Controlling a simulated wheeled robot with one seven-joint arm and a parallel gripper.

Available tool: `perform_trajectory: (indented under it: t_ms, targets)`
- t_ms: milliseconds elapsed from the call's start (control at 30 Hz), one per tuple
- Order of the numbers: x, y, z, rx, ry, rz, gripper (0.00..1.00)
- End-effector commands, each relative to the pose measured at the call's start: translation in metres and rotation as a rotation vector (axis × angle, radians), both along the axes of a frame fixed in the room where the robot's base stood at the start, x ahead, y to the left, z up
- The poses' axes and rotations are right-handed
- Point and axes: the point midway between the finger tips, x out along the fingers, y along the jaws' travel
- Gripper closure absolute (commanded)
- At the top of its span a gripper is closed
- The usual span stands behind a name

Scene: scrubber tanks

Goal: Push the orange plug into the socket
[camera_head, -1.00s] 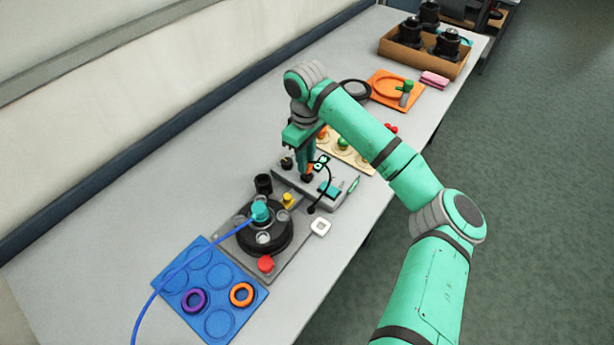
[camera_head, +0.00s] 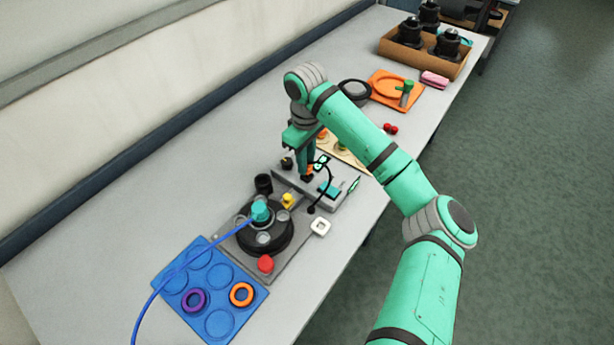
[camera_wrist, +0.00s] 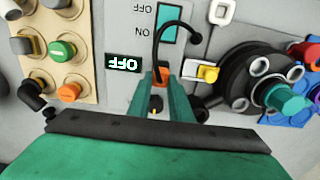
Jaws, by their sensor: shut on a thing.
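The orange plug (camera_wrist: 161,75) has a black cord that loops over the grey switch panel (camera_wrist: 120,70). It also shows in the head view (camera_head: 311,168). My gripper (camera_wrist: 162,84) is shut on the plug, one green finger on each side. In the head view my gripper (camera_head: 308,172) points down at the panel's far-left part.
A round black fixture with a teal connector (camera_head: 261,211) and blue hose stands nearer. A yellow block (camera_wrist: 208,73) sits beside the panel. A beige board (camera_wrist: 62,45) with coloured knobs lies on the other side. A blue tray (camera_head: 222,300) holds two rings.

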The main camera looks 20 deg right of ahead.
Motion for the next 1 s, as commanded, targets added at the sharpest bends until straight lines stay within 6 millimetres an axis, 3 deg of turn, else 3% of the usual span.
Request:
perform_trajectory:
  t_ms: [1000]
  targets:
    - [0.0, 0.0, -0.019, 0.0, 0.0, 0.001, 1.0]
